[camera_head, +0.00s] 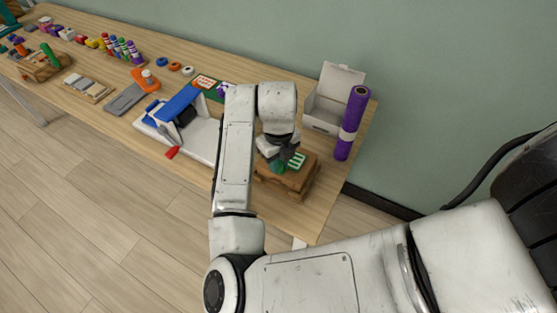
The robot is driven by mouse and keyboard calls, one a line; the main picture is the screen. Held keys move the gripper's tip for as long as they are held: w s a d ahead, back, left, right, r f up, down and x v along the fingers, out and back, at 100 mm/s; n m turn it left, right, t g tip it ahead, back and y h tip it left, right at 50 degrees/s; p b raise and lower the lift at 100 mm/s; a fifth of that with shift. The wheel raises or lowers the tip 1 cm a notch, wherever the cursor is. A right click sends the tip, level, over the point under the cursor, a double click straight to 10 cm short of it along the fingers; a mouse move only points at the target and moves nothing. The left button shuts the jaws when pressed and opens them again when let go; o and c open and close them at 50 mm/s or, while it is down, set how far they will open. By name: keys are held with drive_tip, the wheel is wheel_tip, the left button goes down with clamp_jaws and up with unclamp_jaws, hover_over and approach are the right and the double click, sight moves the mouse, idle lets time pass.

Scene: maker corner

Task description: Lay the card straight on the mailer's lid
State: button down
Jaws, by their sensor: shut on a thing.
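The brown cardboard mailer (304,184) lies near the right end of the table, its lid facing up. A green card with white marks (298,160) is at or just above the lid. My gripper (284,160) points down over the mailer and is shut on the card. My gripper's fingers and wrist hide part of the card and the far left of the lid. I cannot tell whether the card touches the lid or how straight it lies.
A white open box (322,122) and an upright purple roll (353,122) stand behind and right of the mailer. A white and blue machine (180,112) with a red handle stands left. Cards, tape rolls and several small goods fill the table's far left. The table's front right corner is bare.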

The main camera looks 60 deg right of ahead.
drive_tip(key=shift+f, duration=0.25)
drive_tip(key=c, duration=0.9)
unclamp_jaws()
wheel_tip(320, 180, up, 11)
drive_tip(key=shift+b, duration=0.4)
drive_tip(key=shift+f, duration=0.1)
